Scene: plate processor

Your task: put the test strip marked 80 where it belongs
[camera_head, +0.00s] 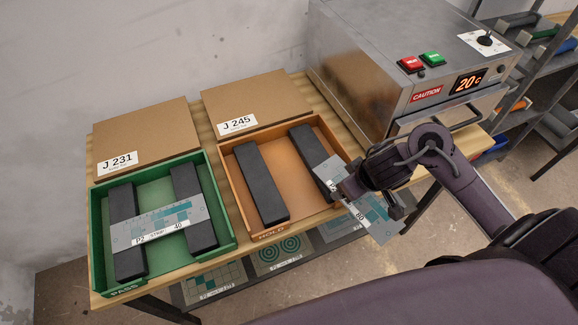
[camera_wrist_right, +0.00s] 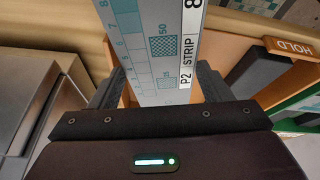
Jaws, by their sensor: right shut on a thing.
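The grey test strip marked 80 (camera_head: 376,224) is held in my right gripper (camera_head: 368,200), over the right edge of the orange tray marked HOLD (camera_head: 235,190). The right wrist view shows the strip (camera_wrist_right: 150,40) between the two fingers, with its P2 STRIP label and an 8, the rest cut off. The HOLD tray contains two black bars (camera_head: 262,182) and no strip lies across them. The green tray marked PASS (camera_head: 226,232) holds a strip marked 40 (camera_head: 155,226) lying across its two black bars (camera_head: 127,255). My left gripper is not in view.
Brown boards labelled J 231 (camera_head: 145,130) and J 245 (camera_head: 255,100) lie behind the trays. A metal machine (camera_head: 390,50) reading 20 C, with red and green buttons, stands at the back right. Patterned plates (camera_head: 280,252) lie on a lower shelf.

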